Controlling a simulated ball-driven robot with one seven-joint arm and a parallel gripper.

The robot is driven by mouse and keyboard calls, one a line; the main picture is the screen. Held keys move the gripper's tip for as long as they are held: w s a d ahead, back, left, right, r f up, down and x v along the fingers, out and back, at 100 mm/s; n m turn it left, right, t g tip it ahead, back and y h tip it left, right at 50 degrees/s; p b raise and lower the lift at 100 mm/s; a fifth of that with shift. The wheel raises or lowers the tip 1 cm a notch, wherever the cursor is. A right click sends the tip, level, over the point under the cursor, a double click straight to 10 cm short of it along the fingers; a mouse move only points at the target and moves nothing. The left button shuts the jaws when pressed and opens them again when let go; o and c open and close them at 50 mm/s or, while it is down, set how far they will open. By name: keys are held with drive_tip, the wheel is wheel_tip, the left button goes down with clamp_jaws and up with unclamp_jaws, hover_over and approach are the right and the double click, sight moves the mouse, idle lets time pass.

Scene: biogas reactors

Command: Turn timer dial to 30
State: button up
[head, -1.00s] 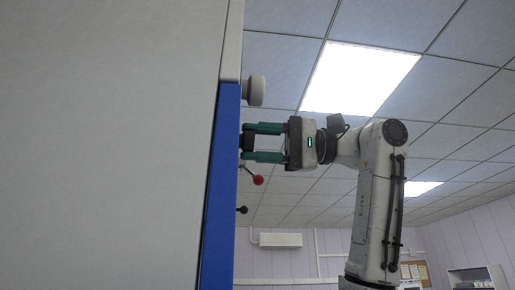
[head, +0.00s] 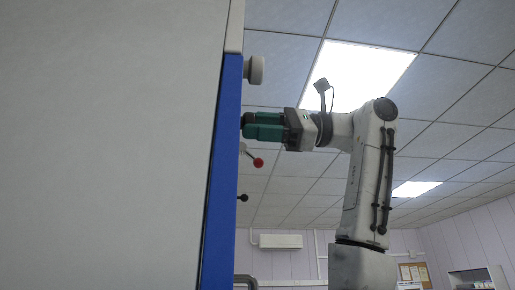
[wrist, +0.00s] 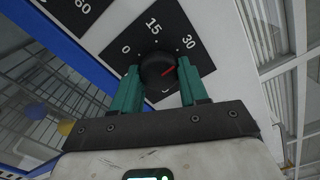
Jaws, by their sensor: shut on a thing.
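The timer dial is a round black knob (wrist: 156,72) with a red pointer line, on a black plate (wrist: 168,24) marked 0, 15 and 30 in the wrist view. The red line points right and slightly up, roughly toward the 30 mark, though the right finger is close to its end. My gripper (wrist: 158,66) is shut on the knob, one teal finger on each side. In the head view my gripper (head: 246,126) reaches left to the panel face, seen side-on; the dial's markings cannot be seen there.
A white round knob (head: 257,70) sticks out above my gripper. A red-ball lever (head: 258,162) and a small black-tipped one (head: 243,198) stick out below. The blue panel edge (head: 221,170) is at the left; open room lies right.

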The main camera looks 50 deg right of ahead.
drive_tip(key=shift+f+m, duration=0.1)
drive_tip(key=shift+m, duration=0.3)
drive_tip(key=o, duration=1.1)
drive_tip(key=shift+c, duration=0.2)
drive_tip(key=b+v, duration=0.1)
drive_tip(key=v, duration=0.9)
drive_tip(key=shift+s+d, duration=0.25)
drive_tip(key=shift+d, duration=0.05)
